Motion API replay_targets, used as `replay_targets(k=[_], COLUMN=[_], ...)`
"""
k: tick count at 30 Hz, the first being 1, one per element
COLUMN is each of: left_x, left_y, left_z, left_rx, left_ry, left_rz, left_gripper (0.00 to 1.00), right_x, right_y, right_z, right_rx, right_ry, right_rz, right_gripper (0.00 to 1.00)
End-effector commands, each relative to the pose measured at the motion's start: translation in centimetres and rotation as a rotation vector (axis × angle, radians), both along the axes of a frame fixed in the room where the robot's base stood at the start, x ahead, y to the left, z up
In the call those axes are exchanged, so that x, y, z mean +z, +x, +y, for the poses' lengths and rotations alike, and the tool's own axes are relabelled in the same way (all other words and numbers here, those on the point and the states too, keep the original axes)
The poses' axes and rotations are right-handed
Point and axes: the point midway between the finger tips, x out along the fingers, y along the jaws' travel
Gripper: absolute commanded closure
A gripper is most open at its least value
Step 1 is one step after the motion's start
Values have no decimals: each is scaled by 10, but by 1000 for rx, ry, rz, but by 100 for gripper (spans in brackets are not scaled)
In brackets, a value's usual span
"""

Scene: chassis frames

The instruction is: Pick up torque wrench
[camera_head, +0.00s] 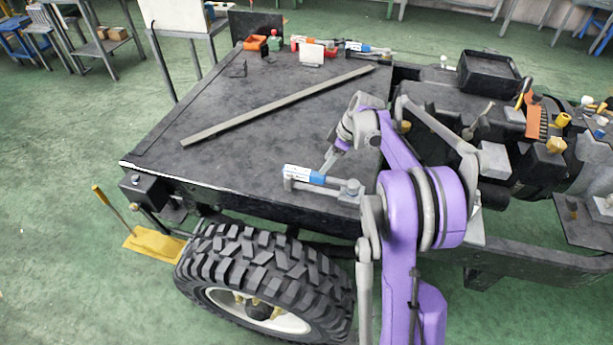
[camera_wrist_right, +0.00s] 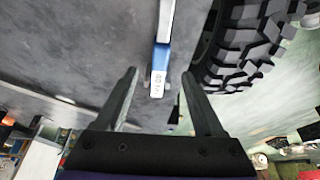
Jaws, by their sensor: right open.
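The torque wrench (camera_head: 318,179) lies near the front edge of the dark chassis deck (camera_head: 240,165). It has a grey metal shaft, a blue section and a white end. My right gripper (camera_head: 330,160) is just above and behind it, pointing down, open and empty. In the right wrist view the wrench (camera_wrist_right: 163,55) runs between the two open fingers (camera_wrist_right: 159,78), with its white labelled end nearest the gripper; whether the fingers touch it cannot be told. My left gripper is not in view.
A long flat bar (camera_head: 270,108) lies diagonally across the deck. Another blue-and-white tool (camera_head: 366,48) and small red and orange items (camera_head: 256,43) are at the back. A black tray (camera_head: 490,72) stands at right. A large tyre (camera_head: 265,275) is below the front edge.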

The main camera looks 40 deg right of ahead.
Motion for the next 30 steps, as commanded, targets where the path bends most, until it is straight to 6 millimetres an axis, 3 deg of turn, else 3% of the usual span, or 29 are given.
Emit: replay_targets(k=[4,11,21,30], left_x=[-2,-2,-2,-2], left_y=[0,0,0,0], left_z=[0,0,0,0], left_rx=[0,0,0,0], left_ry=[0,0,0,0], left_rz=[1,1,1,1], left_gripper=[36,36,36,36], right_x=[-24,-42,-85,-89], right_y=[8,13,24,25], right_z=[7,12,19,20], right_rx=[2,0,0,-1], right_ry=[0,-1,-1,-1], right_rz=[0,1,1,0], right_gripper=[30,30,30,30])
